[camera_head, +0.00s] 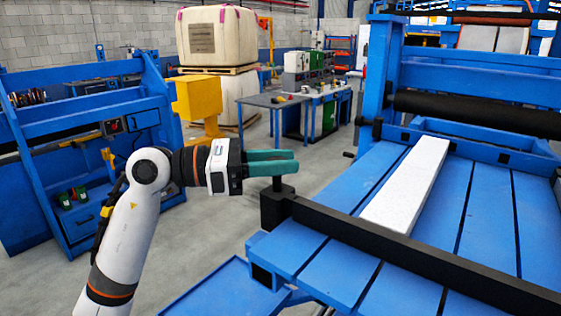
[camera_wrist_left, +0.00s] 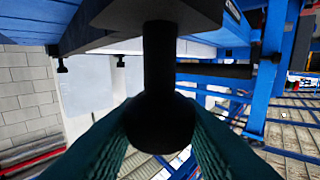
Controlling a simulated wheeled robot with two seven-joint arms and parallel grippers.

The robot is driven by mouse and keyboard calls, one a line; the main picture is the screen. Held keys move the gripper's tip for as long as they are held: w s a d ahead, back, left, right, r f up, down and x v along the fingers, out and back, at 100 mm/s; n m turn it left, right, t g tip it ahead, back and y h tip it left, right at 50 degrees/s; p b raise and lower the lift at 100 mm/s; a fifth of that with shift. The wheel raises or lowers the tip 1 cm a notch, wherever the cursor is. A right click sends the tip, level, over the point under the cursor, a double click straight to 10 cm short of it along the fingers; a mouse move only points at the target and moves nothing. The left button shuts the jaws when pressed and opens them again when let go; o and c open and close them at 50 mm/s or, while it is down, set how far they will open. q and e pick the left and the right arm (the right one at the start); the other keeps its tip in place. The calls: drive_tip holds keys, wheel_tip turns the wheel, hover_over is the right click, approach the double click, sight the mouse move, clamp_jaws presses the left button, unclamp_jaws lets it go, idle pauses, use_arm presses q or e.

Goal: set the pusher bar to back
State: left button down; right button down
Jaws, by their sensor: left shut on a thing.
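The black pusher bar (camera_head: 420,262) lies across the front of the blue slatted table (camera_head: 315,222). A black block with an upright post and knob stands at its left end (camera_head: 276,205). My left gripper (camera_head: 284,162), with green fingers, is at the top of that post. In the left wrist view the fingers (camera_wrist_left: 160,135) are closed on both sides of the black knob (camera_wrist_left: 160,118). A white panel (camera_head: 408,186) lies on the slats behind the bar, apart from most of it; its near end is close to the bar. My right gripper is not in view.
A black roller (camera_head: 480,113) and blue frame (camera_head: 380,70) stand at the table's far side. A blue machine (camera_head: 80,130) is at the left, with a yellow box (camera_head: 198,97) beside it. Grey floor (camera_head: 200,235) is open between machine and table.

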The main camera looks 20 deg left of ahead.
use_arm(q)
drive_tip(key=s+a+b, duration=0.2)
drive_tip(key=s+b, duration=0.1)
drive_tip(key=s, duration=0.4)
drive_tip(key=shift+s+a+b, duration=0.3)
drive_tip(key=shift+s+a, duration=0.05)
drive_tip(key=shift+a, duration=0.05)
drive_tip(key=c, duration=1.4)
unclamp_jaws()
drive_tip(key=o, duration=0.3)
drive_tip(key=shift+s, duration=0.15)
drive_tip(key=shift+o, duration=0.3)
drive_tip(key=shift+s+a, duration=0.15)
